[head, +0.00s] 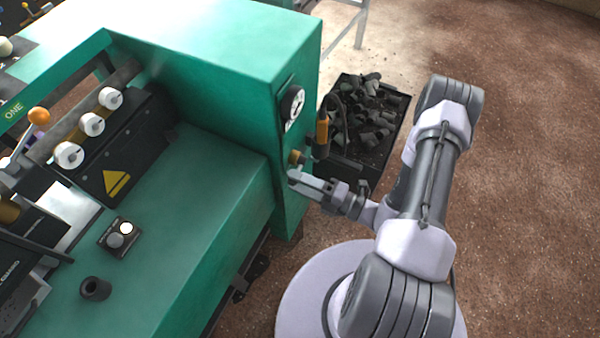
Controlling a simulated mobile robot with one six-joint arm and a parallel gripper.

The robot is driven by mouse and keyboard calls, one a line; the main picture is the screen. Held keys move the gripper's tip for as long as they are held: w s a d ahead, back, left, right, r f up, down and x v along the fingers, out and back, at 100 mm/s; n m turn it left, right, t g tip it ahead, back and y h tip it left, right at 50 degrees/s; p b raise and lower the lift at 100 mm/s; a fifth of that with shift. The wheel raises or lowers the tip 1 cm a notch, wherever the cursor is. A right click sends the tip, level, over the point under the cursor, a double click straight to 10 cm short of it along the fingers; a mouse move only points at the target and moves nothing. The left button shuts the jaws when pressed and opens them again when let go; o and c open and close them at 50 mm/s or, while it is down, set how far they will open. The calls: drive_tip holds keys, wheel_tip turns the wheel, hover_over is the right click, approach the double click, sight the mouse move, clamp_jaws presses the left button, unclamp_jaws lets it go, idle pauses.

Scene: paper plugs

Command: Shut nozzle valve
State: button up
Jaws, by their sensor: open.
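On the end face of the green machine, a small brass-coloured fitting (296,157), which looks like the nozzle valve, sits below a round dial gauge (292,103). Whether the valve is open or shut is too small to tell. An orange-handled tool (322,130), perhaps the nozzle, hangs upright to the right of the fitting. My gripper (294,177) is just below the fitting, close to the green face. Its jaws are open and I see nothing between them. Contact with the fitting cannot be told, and part of the valve may be hidden.
A black bin (375,135) of dark plugs stands on the floor behind my gripper. The green machine (215,45) fills the left, with white knobs (92,124), an orange-ball lever (39,115) and a button box (120,236). Brown floor (530,200) at right is clear.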

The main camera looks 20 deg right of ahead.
drive_tip(key=c, duration=0.9)
